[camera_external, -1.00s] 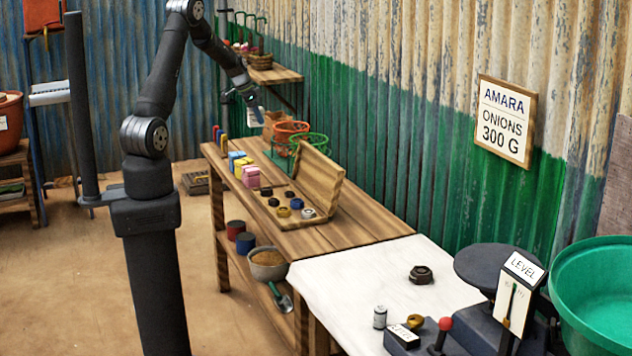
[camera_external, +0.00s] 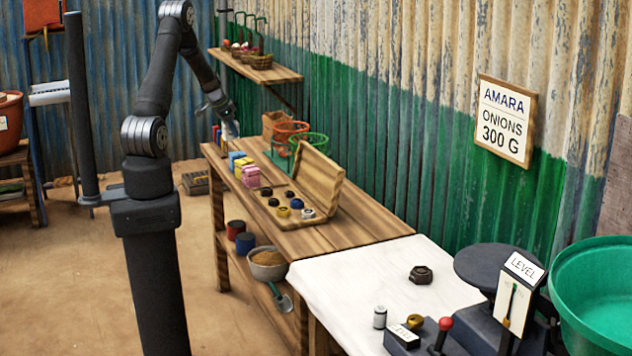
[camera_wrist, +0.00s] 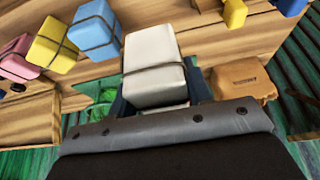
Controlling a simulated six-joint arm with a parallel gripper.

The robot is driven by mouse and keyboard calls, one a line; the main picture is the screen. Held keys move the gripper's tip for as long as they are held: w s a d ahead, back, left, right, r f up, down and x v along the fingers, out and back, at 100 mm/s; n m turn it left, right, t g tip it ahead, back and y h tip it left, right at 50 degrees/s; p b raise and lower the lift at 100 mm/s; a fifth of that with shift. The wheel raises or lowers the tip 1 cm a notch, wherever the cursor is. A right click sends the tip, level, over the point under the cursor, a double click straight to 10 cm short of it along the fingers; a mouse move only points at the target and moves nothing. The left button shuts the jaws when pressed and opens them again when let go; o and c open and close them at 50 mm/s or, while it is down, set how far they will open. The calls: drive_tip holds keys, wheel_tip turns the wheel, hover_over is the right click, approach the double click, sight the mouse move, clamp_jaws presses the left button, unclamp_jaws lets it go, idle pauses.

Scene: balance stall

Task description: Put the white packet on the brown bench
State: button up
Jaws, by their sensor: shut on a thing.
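The white packet (camera_external: 232,130) is upright in my gripper (camera_external: 228,114), at the far end of the brown bench (camera_external: 358,230). In the wrist view the white packet (camera_wrist: 150,48), with a dark band around it, sits between the two dark fingers of my gripper (camera_wrist: 160,92), which are shut on it. The bench's wooden top (camera_wrist: 200,35) shows behind it. The packet is low over the bench top; I cannot tell whether its base touches the wood.
Blue (camera_wrist: 95,28), yellow (camera_wrist: 52,45) and pink (camera_wrist: 19,57) packets stand near the white one. An open weight box (camera_external: 320,180) lies farther along. The bench's near end is clear.

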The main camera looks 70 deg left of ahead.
sight(223, 132)
wheel_tip(223, 132, down, 10)
drive_tip(key=shift+r, duration=0.2)
idle(0.3)
drive_tip(key=shift+f, duration=0.2)
drive_tip(key=o, duration=1.1)
drive_tip(key=shift+r, duration=0.1)
drive_tip(key=v, duration=1.2)
drive_tip(key=shift+r, duration=0.15)
